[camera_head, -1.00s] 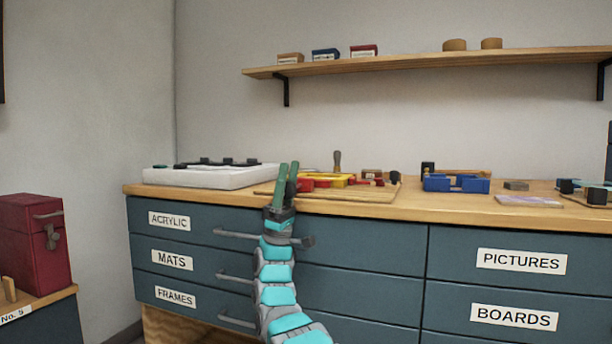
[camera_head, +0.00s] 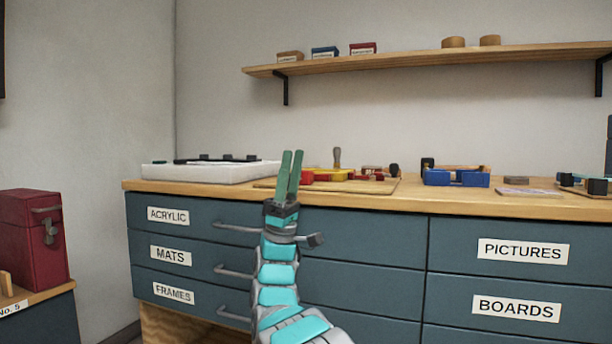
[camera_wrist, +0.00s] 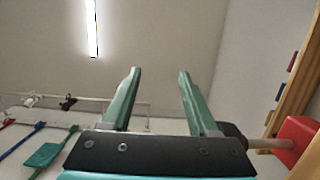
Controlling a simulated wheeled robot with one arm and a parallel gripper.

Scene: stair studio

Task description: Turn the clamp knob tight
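My gripper (camera_head: 292,156) points upward in front of the bench edge, its two green fingers apart with nothing between them. The wrist view also shows the open gripper (camera_wrist: 160,78). Behind and right of it, a red part (camera_head: 307,177), a yellow tool (camera_head: 335,175) and a small black round end (camera_head: 393,170) sit on a wooden board (camera_head: 385,192). In the wrist view a red block (camera_wrist: 298,138) with a light rod lies beside the right finger's base. I cannot tell for sure which piece is the clamp knob.
A white tray (camera_head: 205,174) is left on the bench. A blue fixture (camera_head: 456,179) and dark blocks (camera_head: 597,186) are to the right. Drawer handles (camera_head: 236,272) stick out near my arm. A wall shelf (camera_head: 430,60) hangs above. A red case (camera_head: 28,235) stands far left.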

